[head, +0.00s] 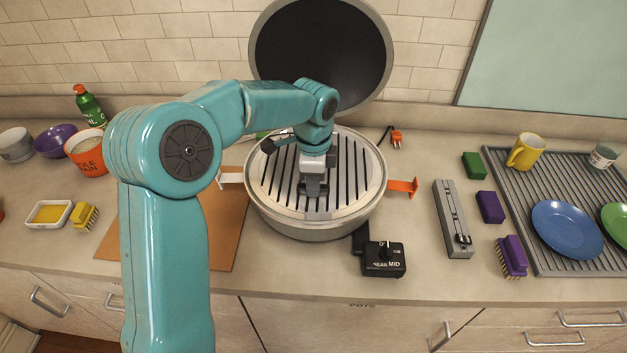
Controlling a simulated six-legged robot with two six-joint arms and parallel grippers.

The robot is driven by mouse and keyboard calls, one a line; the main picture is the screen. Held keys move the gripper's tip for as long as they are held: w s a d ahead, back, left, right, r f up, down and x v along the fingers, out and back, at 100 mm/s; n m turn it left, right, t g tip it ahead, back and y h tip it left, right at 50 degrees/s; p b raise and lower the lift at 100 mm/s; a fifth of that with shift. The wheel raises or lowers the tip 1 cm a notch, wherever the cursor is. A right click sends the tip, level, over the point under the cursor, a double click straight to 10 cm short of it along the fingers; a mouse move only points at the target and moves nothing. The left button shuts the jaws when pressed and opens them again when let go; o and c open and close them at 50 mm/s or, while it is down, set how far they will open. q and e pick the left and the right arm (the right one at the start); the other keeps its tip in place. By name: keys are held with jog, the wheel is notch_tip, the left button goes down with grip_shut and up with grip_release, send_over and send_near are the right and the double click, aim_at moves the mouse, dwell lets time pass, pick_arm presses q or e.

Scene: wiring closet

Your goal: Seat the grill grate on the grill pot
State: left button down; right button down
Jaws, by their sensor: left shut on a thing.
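The round grill grate (276,185), metallic with dark slots, lies over the mouth of the grill pot (318,231). It looks roughly level and centred within the pot's rim; I cannot tell whether it rests fully down all round. My left gripper (313,188) comes down from above and is shut on the grate near its middle. The pot is a wide grey pan with a white handle (230,180) at left and an orange handle (403,186) at right. Its dark round lid (320,55) stands raised behind. My right gripper is not in view.
A black control box (384,259) sits in front of the pot at right. A brown board (222,232) lies at left. A grey drying mat (552,250) with plates and mugs is at far right. Sponges and brushes lie nearby. Bowls and a green bottle (90,106) stand at far left.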

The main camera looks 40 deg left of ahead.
pick_arm(q)
jog(key=shift+s+d, duration=0.1)
jog(key=shift+s, duration=0.05)
jog(key=shift+f, duration=0.3)
jog(key=shift+b, duration=0.3)
jog(key=shift+f, duration=0.1)
jog(key=shift+f, duration=0.2)
jog(key=shift+f+b, duration=0.1)
jog(key=shift+b, duration=0.2)
jog(key=shift+f, duration=0.35)
jog(key=c, duration=1.3)
grip_release()
jog(key=shift+c, duration=0.2)
